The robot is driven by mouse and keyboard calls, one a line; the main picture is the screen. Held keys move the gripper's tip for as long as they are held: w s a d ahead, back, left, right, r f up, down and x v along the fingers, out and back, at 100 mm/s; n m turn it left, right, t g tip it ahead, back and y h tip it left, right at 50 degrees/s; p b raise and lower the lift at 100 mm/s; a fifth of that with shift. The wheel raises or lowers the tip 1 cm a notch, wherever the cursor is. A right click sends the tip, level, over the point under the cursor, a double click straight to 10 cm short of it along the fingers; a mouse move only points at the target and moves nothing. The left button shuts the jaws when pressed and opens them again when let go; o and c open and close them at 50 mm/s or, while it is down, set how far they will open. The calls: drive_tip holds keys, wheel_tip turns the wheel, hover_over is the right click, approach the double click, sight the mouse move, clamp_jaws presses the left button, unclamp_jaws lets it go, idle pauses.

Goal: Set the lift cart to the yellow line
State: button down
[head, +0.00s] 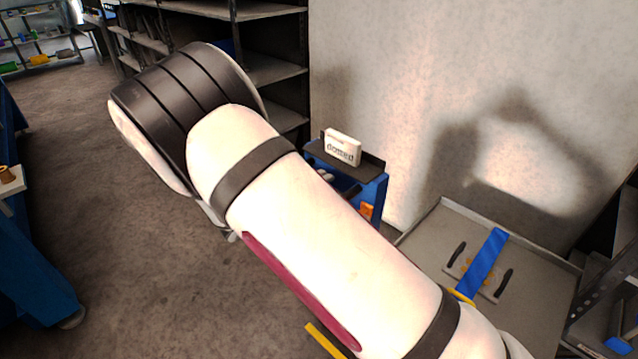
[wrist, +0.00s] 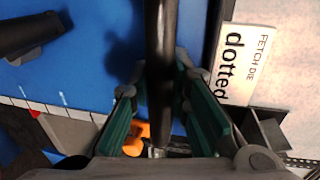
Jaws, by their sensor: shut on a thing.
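The blue lift cart (head: 377,190) stands beyond my arm in the head view, its lower part hidden by the arm. In the wrist view its blue face (wrist: 90,60) fills much of the picture. My gripper (wrist: 158,90) has its green pads on either side of a dark bar (wrist: 160,35) and is shut on it. The gripper is hidden in the head view. A white scale strip (wrist: 62,112) with a red pointer (wrist: 35,111) shows at the left of the wrist view. A yellow strip (head: 325,341) shows at the bottom of the head view; I cannot tell whether it is the yellow line.
A white sign (head: 342,148) stands on the cart's dark top; it reads "FETCH DIE dotted" in the wrist view (wrist: 243,65). A grey tray (head: 535,270) at right holds a plate with two handles under a blue strap (head: 483,262).

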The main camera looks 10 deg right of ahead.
drive_tip(key=shift+s+a, duration=0.2)
drive_tip(key=c, duration=1.5)
unclamp_jaws()
drive_tip(key=v, duration=1.2)
